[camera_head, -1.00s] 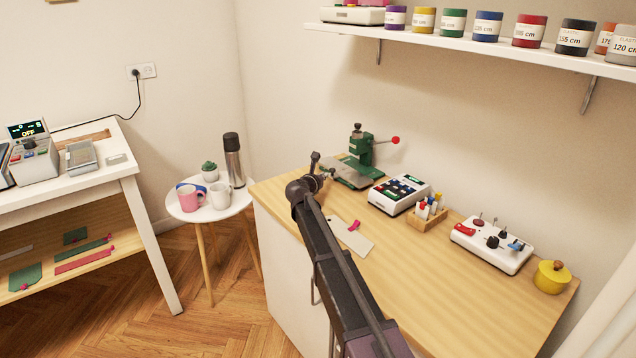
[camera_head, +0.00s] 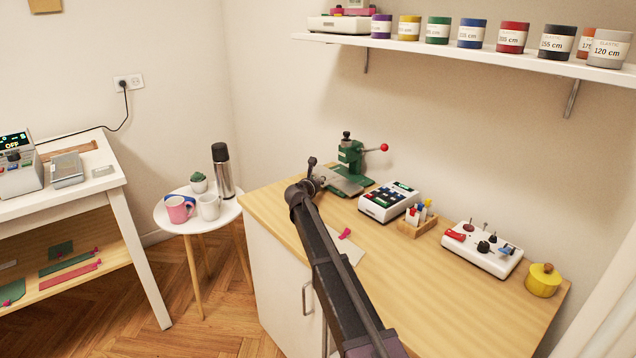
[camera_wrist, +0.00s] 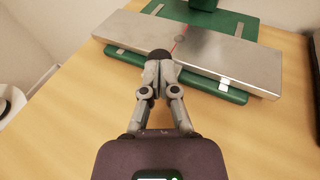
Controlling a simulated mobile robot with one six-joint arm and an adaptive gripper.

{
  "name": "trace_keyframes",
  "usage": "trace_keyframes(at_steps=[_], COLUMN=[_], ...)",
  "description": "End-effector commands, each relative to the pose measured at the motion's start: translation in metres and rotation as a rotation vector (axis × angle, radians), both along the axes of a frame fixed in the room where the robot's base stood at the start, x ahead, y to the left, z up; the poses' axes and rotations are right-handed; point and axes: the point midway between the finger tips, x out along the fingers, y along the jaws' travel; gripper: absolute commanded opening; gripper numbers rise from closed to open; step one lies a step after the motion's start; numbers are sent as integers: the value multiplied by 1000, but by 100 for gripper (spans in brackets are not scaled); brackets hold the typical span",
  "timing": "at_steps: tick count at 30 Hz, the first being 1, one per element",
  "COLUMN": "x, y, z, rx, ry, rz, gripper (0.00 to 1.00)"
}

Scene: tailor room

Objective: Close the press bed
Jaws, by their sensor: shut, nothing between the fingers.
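The green press (camera_head: 350,158) with a red-knobbed lever stands at the back of the wooden counter. Its bed, a flat steel plate (camera_wrist: 215,60), lies across the green base (camera_wrist: 190,82) in the wrist view and reaches past the base on both sides. The bed (camera_head: 343,186) also shows in the head view, partly behind my gripper. My gripper (camera_wrist: 160,60) is shut and empty, with its fingertips at the bed's near edge. A dark round end covers the meeting spot, so I cannot tell whether they touch.
A white keypad device (camera_head: 389,201), a wooden holder (camera_head: 418,227), a switch box (camera_head: 482,249) and a yellow pot (camera_head: 543,281) stand along the counter to the right. A round side table (camera_head: 175,224) with mugs and a flask stands left. A shelf (camera_head: 480,57) hangs above.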

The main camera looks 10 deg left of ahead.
Motion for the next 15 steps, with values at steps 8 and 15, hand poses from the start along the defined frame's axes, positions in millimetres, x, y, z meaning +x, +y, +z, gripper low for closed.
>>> trace_keyframes(at_steps=[8, 15], x=[37, 45], y=[-35, -45], z=[0, 0], rx=[-1, -2], ry=[0, -1], rz=[-3, -2], gripper=[0, 0])
